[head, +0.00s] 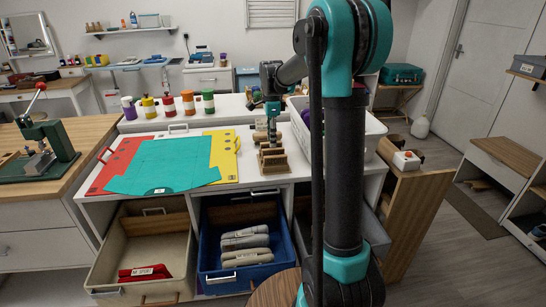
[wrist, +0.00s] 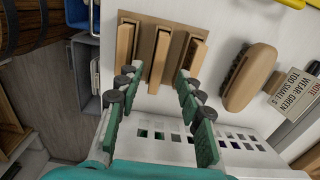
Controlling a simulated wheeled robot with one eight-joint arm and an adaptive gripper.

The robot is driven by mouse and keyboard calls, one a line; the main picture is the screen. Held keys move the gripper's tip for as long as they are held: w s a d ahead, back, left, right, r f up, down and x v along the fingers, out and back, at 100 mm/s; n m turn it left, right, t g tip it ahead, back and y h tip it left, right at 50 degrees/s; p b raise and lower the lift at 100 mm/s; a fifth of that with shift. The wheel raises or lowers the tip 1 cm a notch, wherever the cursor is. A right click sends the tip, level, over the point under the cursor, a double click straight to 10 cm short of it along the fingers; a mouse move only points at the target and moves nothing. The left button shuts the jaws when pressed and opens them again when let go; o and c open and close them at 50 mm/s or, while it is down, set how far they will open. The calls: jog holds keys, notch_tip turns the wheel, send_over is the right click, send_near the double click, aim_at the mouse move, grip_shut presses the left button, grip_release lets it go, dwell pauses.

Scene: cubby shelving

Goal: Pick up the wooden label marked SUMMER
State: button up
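Several upright wooden labels stand in a wooden rack (head: 274,164) on the white counter. In the wrist view three light wood pieces show edge-on: a left one (wrist: 125,45), a middle one (wrist: 159,58) and a right one (wrist: 191,55). No lettering on them is readable, so I cannot tell which is marked SUMMER. My gripper (wrist: 158,77) is open, its green fingers apart. In the wrist view the middle piece lies between the fingertips; I cannot tell whether they touch it. In the head view my gripper (head: 272,124) is just above the rack.
A wooden brush (wrist: 249,77) and a note card (wrist: 296,92) lie near the rack. A white perforated basket (head: 373,132) stands close on the right. Coloured folders (head: 165,165) cover the counter to the left. Open drawers (head: 205,262) are below.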

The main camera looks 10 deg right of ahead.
aim_at(273, 149)
jog(key=shift+s+d+f, duration=0.1)
jog(key=shift+d+f, duration=0.05)
jog(key=shift+f, duration=1.25)
jog(key=shift+d+f, duration=0.15)
jog(key=shift+f, duration=1.2)
grip_shut()
